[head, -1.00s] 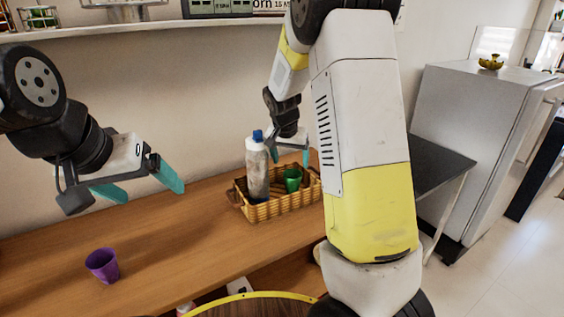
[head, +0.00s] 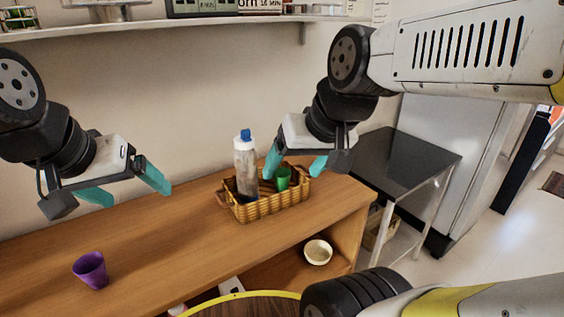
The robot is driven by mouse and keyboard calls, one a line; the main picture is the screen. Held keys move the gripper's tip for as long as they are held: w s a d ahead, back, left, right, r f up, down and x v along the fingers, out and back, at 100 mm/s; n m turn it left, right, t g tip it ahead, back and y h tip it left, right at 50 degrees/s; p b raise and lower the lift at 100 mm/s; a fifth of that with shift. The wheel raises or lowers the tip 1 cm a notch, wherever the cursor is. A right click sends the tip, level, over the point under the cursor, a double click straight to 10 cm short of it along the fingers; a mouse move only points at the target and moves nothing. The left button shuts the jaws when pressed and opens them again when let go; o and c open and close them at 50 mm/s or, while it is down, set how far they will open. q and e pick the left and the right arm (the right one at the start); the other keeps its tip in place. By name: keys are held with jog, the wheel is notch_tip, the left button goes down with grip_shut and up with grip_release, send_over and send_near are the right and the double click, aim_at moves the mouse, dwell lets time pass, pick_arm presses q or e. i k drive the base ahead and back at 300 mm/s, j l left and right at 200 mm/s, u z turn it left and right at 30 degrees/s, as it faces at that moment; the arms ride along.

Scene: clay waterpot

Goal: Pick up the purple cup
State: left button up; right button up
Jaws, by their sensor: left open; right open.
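The purple cup (head: 91,270) stands on the wooden counter (head: 165,245) at the lower left of the head view, tilted slightly in appearance, with nothing touching it. My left gripper (head: 128,187) is open and empty, above the counter and up and to the right of the cup in the picture. My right gripper (head: 294,165) is open, over the wicker basket near the bottle and green cup, far to the right of the purple cup. I cannot tell whether its fingers touch anything there.
The wicker basket (head: 262,208) holds a white bottle with a blue cap (head: 245,165) and a green cup (head: 283,178). A pale bowl (head: 318,252) sits on the lower shelf. A dark-topped metal table (head: 405,160) stands right. The counter between purple cup and basket is clear.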

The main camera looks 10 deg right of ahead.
aim_at(90, 269)
jog(key=u, duration=0.4)
jog(key=j+u, duration=0.15)
jog(key=u, duration=0.6)
jog(key=k+j, duration=0.1)
jog(key=j, duration=0.3)
jog(key=k+j, duration=0.1)
jog(key=j, duration=0.3)
